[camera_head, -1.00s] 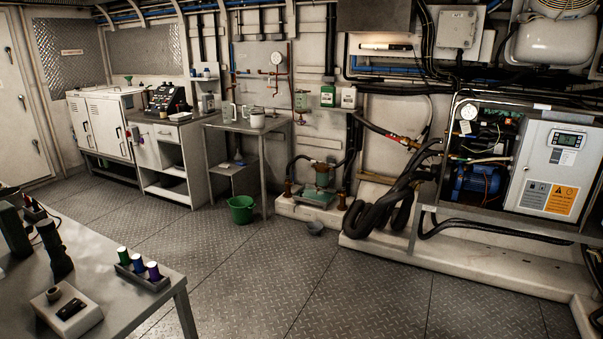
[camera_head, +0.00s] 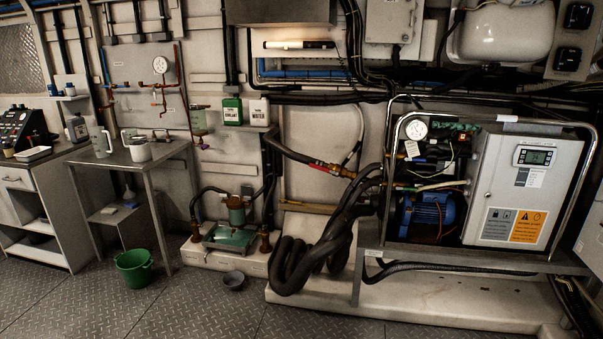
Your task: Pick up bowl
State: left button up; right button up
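Neither of my grippers shows in this view.
A green bucket (camera_head: 134,268) stands on the floor left of the bowl, by a metal table (camera_head: 165,153). The pump plinth (camera_head: 195,252) is behind the bowl. Thick black hoses (camera_head: 318,248) and the chiller's raised base (camera_head: 420,300) lie to its right. Floor around the bowl looks clear.

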aim_at(234, 280)
jog(key=i+j+u, duration=0.15)
jog(key=i+u, duration=0.2)
jog(key=i, duration=0.2)
jog(key=i+u, duration=0.3)
jog(key=i, duration=0.25)
jog(key=i+l+u, duration=0.1)
jog(key=i+u, duration=0.25)
jog(key=i, duration=0.2)
